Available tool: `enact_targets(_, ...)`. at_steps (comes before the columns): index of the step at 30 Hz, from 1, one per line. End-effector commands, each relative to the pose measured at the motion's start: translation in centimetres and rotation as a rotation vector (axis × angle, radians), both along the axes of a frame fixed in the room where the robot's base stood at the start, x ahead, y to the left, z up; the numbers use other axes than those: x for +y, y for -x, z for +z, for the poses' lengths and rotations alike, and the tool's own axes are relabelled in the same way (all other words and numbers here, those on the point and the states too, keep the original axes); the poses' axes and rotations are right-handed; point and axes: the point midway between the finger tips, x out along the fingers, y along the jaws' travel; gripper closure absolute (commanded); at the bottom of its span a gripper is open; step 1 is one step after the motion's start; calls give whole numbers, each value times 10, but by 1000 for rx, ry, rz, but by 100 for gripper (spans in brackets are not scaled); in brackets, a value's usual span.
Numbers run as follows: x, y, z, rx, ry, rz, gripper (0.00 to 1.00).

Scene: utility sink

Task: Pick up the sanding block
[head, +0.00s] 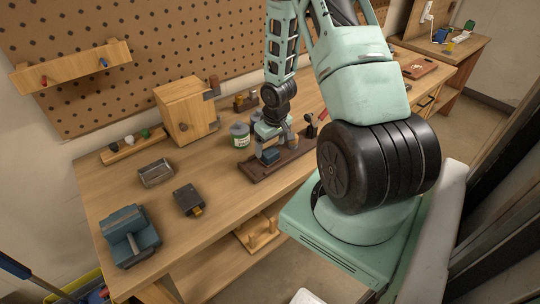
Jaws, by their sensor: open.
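A small dark blue block (270,157), which looks like the sanding block, sits on a dark brown wooden tray (252,172) on the workbench. My gripper (274,149) points down right over it, with its fingers apart and close around the block. At this size I cannot tell whether a finger touches it. My gripper hides part of the block's top and the tray behind.
A jar (240,135) stands close left of my gripper; small tools (311,128) stand close right. A wooden box (187,110), metal tin (156,173), dark boxy tool (188,199) and blue vise-like tool (130,237) are further left. The bench's front middle is clear.

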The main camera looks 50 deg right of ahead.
Motion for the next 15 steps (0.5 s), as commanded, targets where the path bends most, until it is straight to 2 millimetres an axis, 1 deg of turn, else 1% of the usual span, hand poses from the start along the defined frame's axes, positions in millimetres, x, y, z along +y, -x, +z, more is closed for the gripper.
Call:
enact_targets(9, -7, -6, -34, 4, 0, 2, 20)
enact_targets(12, -7, -8, -42, 3, 0, 2, 20)
enact_targets(15, -8, -8, -45, 1, 0, 1, 20)
